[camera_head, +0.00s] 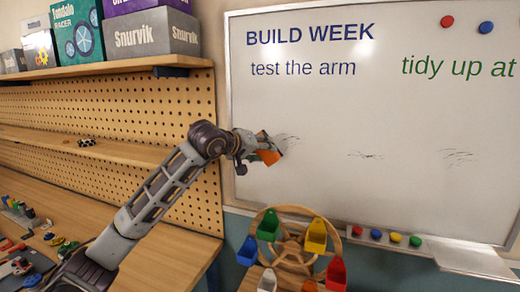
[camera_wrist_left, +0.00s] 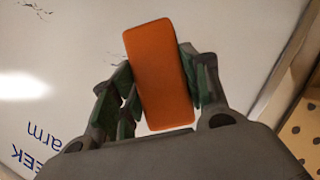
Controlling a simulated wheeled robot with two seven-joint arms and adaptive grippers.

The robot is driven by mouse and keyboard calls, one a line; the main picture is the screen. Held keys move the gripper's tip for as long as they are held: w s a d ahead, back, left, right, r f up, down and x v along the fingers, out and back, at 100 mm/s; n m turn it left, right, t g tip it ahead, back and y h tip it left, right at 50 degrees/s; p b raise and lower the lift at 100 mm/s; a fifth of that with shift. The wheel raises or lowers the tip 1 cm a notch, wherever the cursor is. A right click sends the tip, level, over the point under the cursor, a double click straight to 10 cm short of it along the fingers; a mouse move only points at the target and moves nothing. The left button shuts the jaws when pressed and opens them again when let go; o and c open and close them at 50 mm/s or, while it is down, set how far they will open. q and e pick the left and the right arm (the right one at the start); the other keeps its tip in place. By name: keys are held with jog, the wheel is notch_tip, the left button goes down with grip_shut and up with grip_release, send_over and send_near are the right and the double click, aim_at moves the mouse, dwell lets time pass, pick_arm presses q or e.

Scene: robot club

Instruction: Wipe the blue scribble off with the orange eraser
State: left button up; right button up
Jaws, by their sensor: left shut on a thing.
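My left gripper (camera_head: 258,146) is at the left part of the whiteboard (camera_head: 400,110), shut on the orange eraser (camera_head: 268,157). In the left wrist view the eraser (camera_wrist_left: 158,75) sits between the two fingers, its broad orange side toward the camera. I cannot tell whether it touches the board. A faint dark scribble (camera_head: 288,140) shows just right of the gripper, partly hidden behind it. Two more faint dark marks are farther right, a small one (camera_head: 365,155) and a wider one (camera_head: 458,157). None looks clearly blue. My right gripper is out of view.
Lettering "BUILD WEEK" (camera_head: 310,35) and "test the arm" (camera_head: 303,69) is above the gripper. A toy wheel with coloured buckets (camera_head: 290,243) stands below the board. A pegboard (camera_head: 120,112) with shelves is at left. Coloured magnets (camera_head: 395,238) lie along the board's lower edge.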

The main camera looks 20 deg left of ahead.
pick_arm(q)
jog(key=shift+w+r+p, duration=0.1)
jog(key=shift+w+p, duration=0.5)
jog(key=shift+w, duration=1.1)
jog(key=shift+w+p, duration=0.3)
jog(key=shift+w, duration=0.1)
jog(key=shift+w+d, duration=0.1)
jog(key=shift+w, duration=0.5)
jog(key=shift+d, duration=0.15)
dwell(0.3)
jog(key=d, duration=0.3)
jog(key=shift+s+d, duration=0.15)
jog(key=shift+d, duration=0.1)
dwell(0.3)
